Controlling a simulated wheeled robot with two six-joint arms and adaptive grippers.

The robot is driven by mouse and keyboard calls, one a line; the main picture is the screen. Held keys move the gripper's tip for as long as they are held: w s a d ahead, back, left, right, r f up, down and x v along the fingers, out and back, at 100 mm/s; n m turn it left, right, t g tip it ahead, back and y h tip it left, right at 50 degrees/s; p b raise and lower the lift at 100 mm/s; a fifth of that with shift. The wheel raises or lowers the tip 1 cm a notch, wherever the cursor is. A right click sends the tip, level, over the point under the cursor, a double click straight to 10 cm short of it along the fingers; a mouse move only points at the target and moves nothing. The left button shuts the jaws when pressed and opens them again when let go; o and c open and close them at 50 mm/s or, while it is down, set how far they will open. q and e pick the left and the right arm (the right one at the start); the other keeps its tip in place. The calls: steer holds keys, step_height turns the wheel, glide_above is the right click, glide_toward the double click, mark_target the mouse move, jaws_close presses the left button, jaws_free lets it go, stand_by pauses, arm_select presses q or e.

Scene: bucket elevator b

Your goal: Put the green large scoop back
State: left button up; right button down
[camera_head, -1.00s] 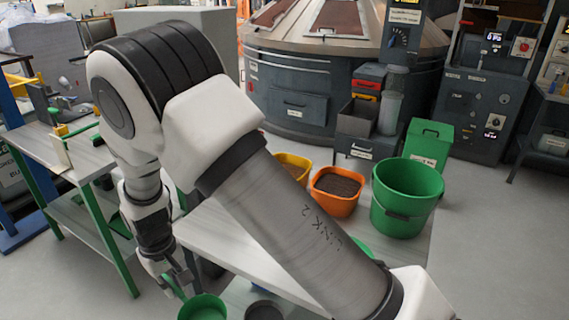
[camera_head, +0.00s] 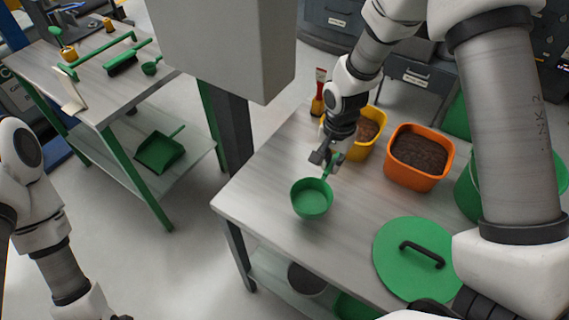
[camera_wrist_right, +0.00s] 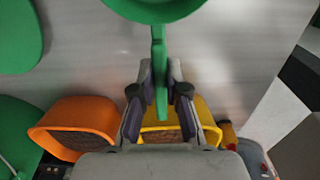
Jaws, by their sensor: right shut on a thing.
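My right gripper (camera_head: 333,160) is shut on the handle of the green large scoop (camera_head: 312,198). The round bowl of the scoop faces up, over the near left part of the grey table (camera_head: 265,185); I cannot tell whether it touches the table. In the right wrist view, the gripper fingers (camera_wrist_right: 159,95) clamp the green handle (camera_wrist_right: 158,60), and the bowl (camera_wrist_right: 155,6) is cut off by the top edge. Part of my left arm shows at the left edge of the head view; its gripper is out of view.
A yellow bin (camera_head: 368,135), an orange bin (camera_head: 418,158) with dark contents and a green lid (camera_head: 408,275) sit on the table. A second table at left holds a green brush (camera_head: 127,58) and a small green scoop (camera_head: 151,68). A dustpan (camera_head: 160,150) lies on its shelf.

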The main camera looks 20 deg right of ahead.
steer(key=w+a+p, duration=0.1)
steer(key=w+a, duration=0.1)
steer(key=a, duration=0.1)
steer(key=w+a+f+p, duration=0.1)
steer(key=w+a, duration=0.2)
steer(key=w+a+p, duration=0.1)
steer(key=w+a, duration=0.1)
steer(key=w, duration=0.1)
steer(key=shift+a+f, duration=0.25)
steer(key=shift+a, duration=0.15)
step_height(320, 180, down, 3)
steer(key=shift+f+p, duration=0.1)
steer(key=shift+p, duration=0.85)
steer(key=shift+w+f, duration=0.15)
steer(key=shift+f, duration=0.15)
steer(key=shift+f+b, duration=0.15)
steer(key=shift+b, duration=0.2)
steer(key=c, duration=1.2)
jaws_free()
